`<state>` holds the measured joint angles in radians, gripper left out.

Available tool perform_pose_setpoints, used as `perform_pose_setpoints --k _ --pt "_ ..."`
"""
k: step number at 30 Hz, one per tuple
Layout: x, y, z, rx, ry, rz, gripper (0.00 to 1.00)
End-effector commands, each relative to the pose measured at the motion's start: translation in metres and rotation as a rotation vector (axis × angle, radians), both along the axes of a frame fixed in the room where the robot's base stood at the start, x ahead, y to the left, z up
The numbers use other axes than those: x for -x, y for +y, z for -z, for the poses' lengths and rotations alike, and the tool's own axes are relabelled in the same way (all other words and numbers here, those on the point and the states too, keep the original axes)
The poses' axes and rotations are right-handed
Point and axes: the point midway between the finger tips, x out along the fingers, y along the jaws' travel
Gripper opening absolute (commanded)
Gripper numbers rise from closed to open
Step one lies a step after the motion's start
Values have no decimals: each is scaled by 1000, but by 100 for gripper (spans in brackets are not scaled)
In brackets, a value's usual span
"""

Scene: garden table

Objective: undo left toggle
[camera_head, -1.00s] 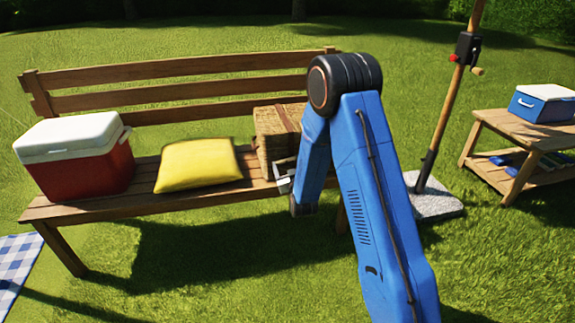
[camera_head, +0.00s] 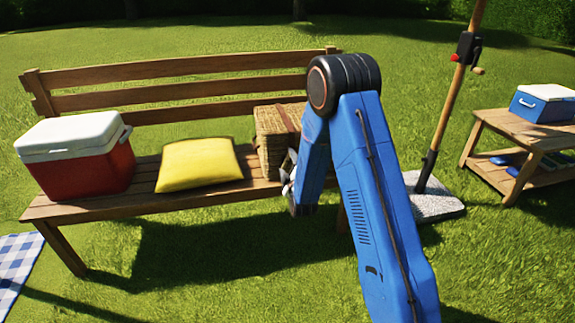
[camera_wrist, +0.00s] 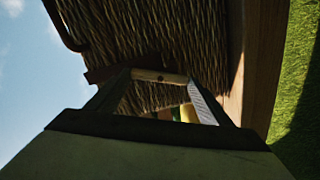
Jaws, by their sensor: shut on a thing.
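A wicker basket (camera_head: 270,140) with a leather strap stands on the bench's right part, half hidden behind my arm. It also fills much of the wrist view (camera_wrist: 160,35), which is rolled on its side. My gripper (camera_head: 288,172) is at the basket's front. In the wrist view, my gripper (camera_wrist: 160,88) has its two fingers either side of a short, pale wooden toggle (camera_wrist: 160,76) and is shut on it. The toggle spans from finger to finger against the wicker. Whether a loop is still around it cannot be told. A second toggle is not visible.
The wooden bench (camera_head: 110,208) also carries a yellow cushion (camera_head: 198,165) and a red cooler with a white lid (camera_head: 85,165). A pole (camera_head: 445,110) in a stone base and a side table (camera_head: 510,130) with a blue cooler (camera_head: 545,103) stand at right.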

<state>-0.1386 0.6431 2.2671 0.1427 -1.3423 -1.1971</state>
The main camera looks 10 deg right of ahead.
Motion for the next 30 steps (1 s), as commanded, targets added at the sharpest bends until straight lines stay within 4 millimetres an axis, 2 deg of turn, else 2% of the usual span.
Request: perform_pose_setpoints --k 6,15,30 --pt "1 1 2 181 2 -1 51" --pt "1 1 3 350 2 -2 51" --pt "1 1 3 423 3 -2 51"
